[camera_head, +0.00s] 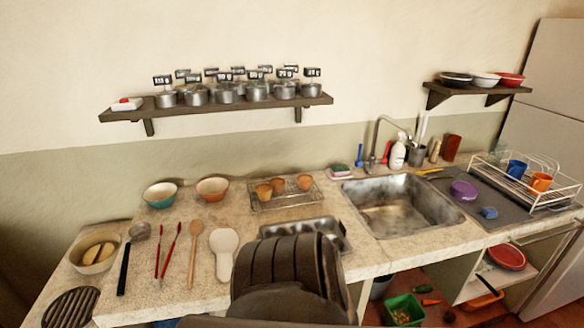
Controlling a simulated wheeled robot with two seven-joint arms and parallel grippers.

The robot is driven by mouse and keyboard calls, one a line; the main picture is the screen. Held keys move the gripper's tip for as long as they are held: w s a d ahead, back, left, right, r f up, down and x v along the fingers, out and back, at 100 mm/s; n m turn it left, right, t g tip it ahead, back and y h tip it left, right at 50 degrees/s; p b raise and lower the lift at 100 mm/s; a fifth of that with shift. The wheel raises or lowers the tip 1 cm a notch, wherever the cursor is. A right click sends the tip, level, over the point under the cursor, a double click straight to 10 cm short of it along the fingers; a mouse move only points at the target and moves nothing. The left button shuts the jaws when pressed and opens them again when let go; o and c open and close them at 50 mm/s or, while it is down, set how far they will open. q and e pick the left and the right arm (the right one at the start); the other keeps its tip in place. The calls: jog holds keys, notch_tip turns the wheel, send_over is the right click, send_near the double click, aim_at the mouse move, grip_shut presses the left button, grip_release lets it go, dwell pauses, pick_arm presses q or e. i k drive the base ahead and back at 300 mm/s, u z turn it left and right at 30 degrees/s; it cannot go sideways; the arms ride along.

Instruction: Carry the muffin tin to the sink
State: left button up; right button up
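A grey metal tin (334,229), which looks like the muffin tin, lies on the counter left of the sink, near the front edge. A dark ribbed shape in the foreground hides its front part, so I cannot make out all of its wells. The metal sink (402,214) is set into the counter to the right of the tin, with a tap behind it. The basin looks empty and stained. Neither of my grippers shows in the head view.
A wire rack (290,202) with several brown muffins stands behind the tin. Bowls and utensils lie on the left counter (200,290). A dish rack (541,203), purple bowl (464,190) and blue sponge (489,212) are right of the sink. A green crate (404,309) is below.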

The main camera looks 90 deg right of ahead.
aim_at(396, 228)
jog(key=k, duration=0.85)
jog(key=z, duration=0.1)
